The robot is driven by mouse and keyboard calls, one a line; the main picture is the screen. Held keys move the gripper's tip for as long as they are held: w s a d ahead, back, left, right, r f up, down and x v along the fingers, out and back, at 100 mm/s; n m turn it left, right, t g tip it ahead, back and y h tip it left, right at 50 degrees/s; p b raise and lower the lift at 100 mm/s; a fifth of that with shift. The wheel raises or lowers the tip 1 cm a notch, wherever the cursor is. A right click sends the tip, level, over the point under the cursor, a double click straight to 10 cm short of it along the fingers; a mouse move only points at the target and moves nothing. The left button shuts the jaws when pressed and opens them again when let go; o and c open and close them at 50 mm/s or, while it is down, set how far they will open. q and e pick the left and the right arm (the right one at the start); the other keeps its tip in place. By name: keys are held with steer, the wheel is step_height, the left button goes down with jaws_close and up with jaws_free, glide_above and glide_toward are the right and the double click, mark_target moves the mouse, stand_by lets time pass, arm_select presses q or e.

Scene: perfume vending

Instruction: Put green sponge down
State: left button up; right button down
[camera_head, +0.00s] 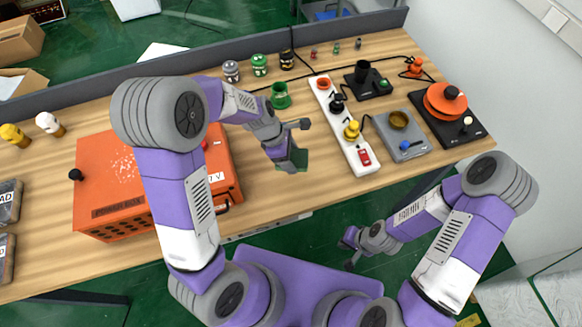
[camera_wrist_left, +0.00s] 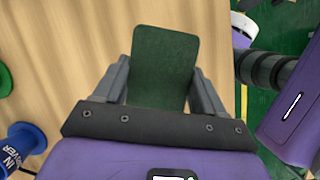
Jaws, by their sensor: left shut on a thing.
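My left gripper (camera_wrist_left: 160,90) is shut on the green sponge (camera_wrist_left: 164,55), a flat dark green piece with rounded corners, in the left wrist view. The sponge sticks out beyond the fingertips. In the head view my left gripper (camera_head: 290,158) is over the table's front part, right of the orange oven. A bit of the green sponge (camera_head: 302,158) shows beside the fingers there. I cannot tell whether the sponge touches the tabletop. My right gripper (camera_head: 350,250) hangs low in front of the table, over the green floor; its fingers are too small to judge.
The orange oven (camera_head: 110,205) stands left of my left gripper. A white power strip (camera_head: 345,128) and a grey scale-like device (camera_head: 402,150) lie to its right. A green cup (camera_head: 281,100) and several jars stand behind. Bare wooden table (camera_head: 265,195) lies around the gripper.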

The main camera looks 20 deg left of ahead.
arm_select(q)
steer(key=shift+f+b, duration=0.75)
steer(key=shift+f, duration=1.95)
steer(key=shift+f, duration=0.2)
steer(key=o, duration=1.1)
steer(key=shift+r, duration=0.55)
steer(key=p+v, duration=0.3)
steer(key=v, duration=0.8)
steer(key=shift+a+r, duration=0.1)
steer(key=shift+a, duration=0.05)
